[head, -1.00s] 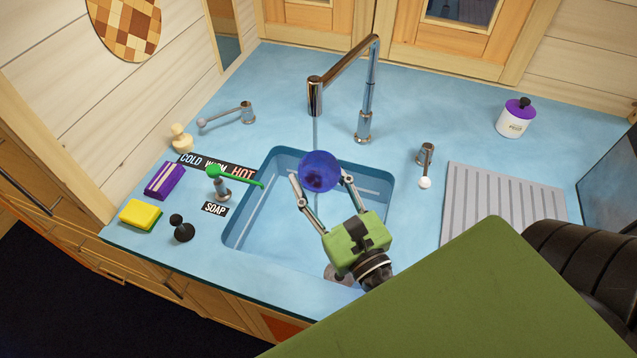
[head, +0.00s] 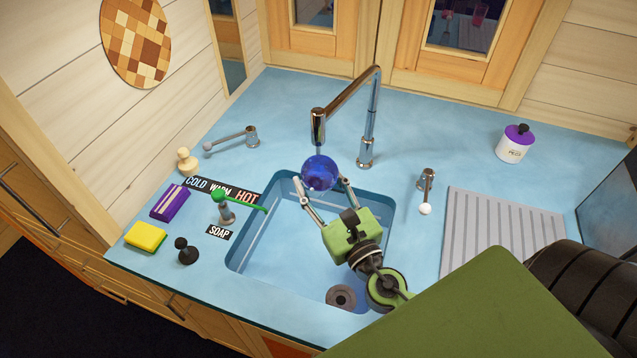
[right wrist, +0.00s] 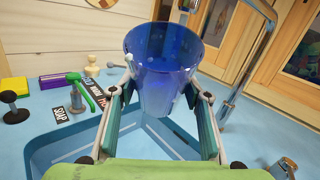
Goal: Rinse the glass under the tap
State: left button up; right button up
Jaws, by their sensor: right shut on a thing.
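The glass (head: 320,172) is blue and see-through. My right gripper (head: 321,182) is shut on it, one finger on each side, and holds it above the sink (head: 300,240). It also shows in the right wrist view (right wrist: 163,75), upright or nearly so, with its mouth up. The chrome tap (head: 345,97) arches over from the back, and its spout end is just above the glass. My left gripper is in neither view.
A green-handled lever (head: 225,207) stands left of the sink by COLD, WARM, HOT and SOAP labels. A grey lever (head: 232,139) and a white-knobbed lever (head: 427,190) flank the tap. A yellow sponge (head: 146,237) and purple block (head: 170,203) lie left; a ribbed drainboard (head: 500,235) is right.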

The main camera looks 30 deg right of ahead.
aim_at(307, 190)
jog(key=shift+d, duration=0.1)
dwell(0.5)
jog(key=shift+s+d, duration=0.25)
jog(key=shift+d, duration=0.2)
jog(key=shift+w+a, duration=0.3)
jog(key=shift+a, duration=0.25)
jog(key=shift+s, duration=0.1)
jog(key=shift+s+a+f+b, duration=0.1)
jog(key=shift+s+a+b, duration=0.25)
jog(key=shift+s, duration=0.2)
jog(key=s+a+b, duration=0.1)
jog(key=s, duration=0.1)
jog(key=s+a+b, duration=0.1)
jog(key=s, duration=0.1)
jog(key=s+b, duration=0.1)
jog(key=s, duration=0.1)
jog(key=shift+a, duration=0.4)
dwell(0.8)
